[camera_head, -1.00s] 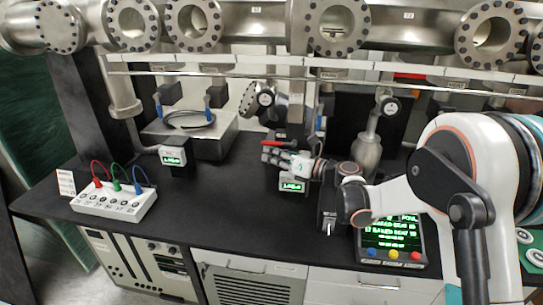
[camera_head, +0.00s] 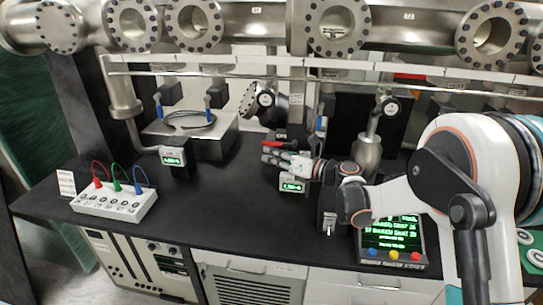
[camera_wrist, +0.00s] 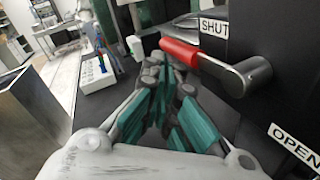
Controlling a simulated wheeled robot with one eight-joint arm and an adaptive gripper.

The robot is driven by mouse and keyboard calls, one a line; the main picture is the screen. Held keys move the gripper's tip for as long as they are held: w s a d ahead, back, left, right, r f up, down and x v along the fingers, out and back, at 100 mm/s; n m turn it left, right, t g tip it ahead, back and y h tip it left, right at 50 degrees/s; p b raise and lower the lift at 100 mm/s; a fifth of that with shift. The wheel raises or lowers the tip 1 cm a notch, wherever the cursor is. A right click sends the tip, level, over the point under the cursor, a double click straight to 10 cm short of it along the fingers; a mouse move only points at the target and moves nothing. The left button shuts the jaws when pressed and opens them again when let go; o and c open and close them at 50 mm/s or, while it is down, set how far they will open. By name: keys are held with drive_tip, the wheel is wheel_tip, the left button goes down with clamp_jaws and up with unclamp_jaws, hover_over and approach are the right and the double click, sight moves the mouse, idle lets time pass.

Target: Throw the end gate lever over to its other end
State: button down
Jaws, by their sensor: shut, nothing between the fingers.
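The end gate lever has a red grip (camera_wrist: 180,53) on a grey metal arm (camera_wrist: 218,70) that runs to a round pivot (camera_wrist: 246,78) on a dark panel. The grip points left in the wrist view, beside the SHUT label (camera_wrist: 214,28); the OPEN label (camera_wrist: 292,140) is lower right. In the head view the red grip (camera_head: 268,147) shows small above my fingers. My gripper (camera_wrist: 155,78) is shut and empty, its green-padded fingers close below and left of the grip. It also shows in the head view (camera_head: 266,154). I cannot tell whether it touches the grip.
A small green display (camera_head: 291,187) stands just below my gripper. A control box with coloured buttons (camera_head: 392,242) is below my arm. A white box with coloured cables (camera_head: 115,202) stands at left. Steel pipework (camera_head: 260,20) crosses above. The middle-left bench (camera_head: 225,210) is clear.

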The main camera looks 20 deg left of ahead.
idle(0.6)
drive_tip(key=s+d+r+n+t+h, duration=0.1)
drive_tip(key=s+d+r+n+h, duration=0.2)
drive_tip(key=d, duration=0.6)
drive_tip(key=s+d+r+n+t+h, duration=0.15)
drive_tip(key=s+d+n, duration=0.35)
drive_tip(key=d, duration=0.5)
drive_tip(key=s+d+r+n+h, duration=0.1)
drive_tip(key=s+d+n+h, duration=0.35)
drive_tip(key=d, duration=0.45)
drive_tip(key=s+d+f+n+t+h, duration=0.1)
drive_tip(key=s+d+f+n+h, duration=0.2)
drive_tip(key=s+d+n+h, duration=0.5)
drive_tip(key=s+d+n, duration=0.4)
drive_tip(key=s+d, duration=0.6)
drive_tip(key=d, duration=0.3)
drive_tip(key=shift+s+d+t, duration=0.15)
drive_tip(key=shift+d+t, duration=0.2)
